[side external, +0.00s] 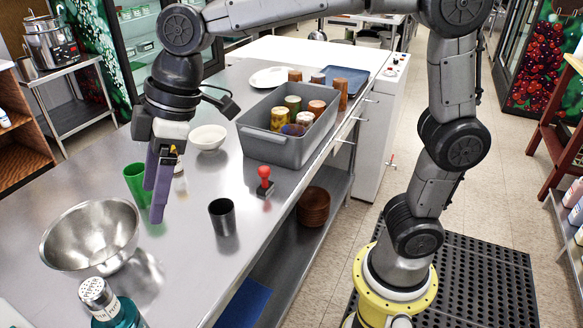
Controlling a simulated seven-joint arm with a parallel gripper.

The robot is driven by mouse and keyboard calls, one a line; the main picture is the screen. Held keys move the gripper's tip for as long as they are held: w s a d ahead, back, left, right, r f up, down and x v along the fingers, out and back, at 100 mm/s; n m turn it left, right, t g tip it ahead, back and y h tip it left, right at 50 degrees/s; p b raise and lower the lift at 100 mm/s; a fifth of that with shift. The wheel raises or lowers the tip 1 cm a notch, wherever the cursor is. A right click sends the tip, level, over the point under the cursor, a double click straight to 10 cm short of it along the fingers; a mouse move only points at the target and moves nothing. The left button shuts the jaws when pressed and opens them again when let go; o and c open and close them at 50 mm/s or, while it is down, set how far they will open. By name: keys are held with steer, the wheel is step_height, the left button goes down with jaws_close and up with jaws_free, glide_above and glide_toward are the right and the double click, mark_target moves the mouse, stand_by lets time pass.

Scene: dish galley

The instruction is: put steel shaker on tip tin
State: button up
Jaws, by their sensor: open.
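A silver shaker (97,292) with a perforated domed top and dark print shows at the bottom left of the side external view. It overlaps a teal container (124,316) with a pale label, cut by the frame edge; I cannot tell whether they touch. I cannot make out which thing is the tip tin. My gripper (157,196) has purple fingers and points down over the steel counter, open with nothing seen between the fingers. It is behind and right of the shaker, in front of a green cup (134,180) and a small jar (181,182), partly hiding both.
A dark metal cup (222,217), a red-handled stamp (264,180) and a white bowl (208,137) stand nearby. A grey bin (270,150) holds several cups. The counter's front middle is clear.

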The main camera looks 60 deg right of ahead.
steer(key=s+d+f+m+t+h, duration=0.1)
steer(key=s+d+f+m, duration=0.1)
steer(key=s+d+m, duration=0.3)
steer(key=s+d+f+m+t+h, duration=0.1)
steer(key=s+d+m, duration=0.4)
steer(key=s+d, duration=0.8)
steer(key=d+f+h, duration=0.1)
steer(key=d+f, duration=0.1)
steer(key=d, duration=0.1)
steer(key=shift+s+m+t+h, duration=0.3)
steer(key=shift+s+t, duration=0.05)
steer(key=shift+t, duration=0.05)
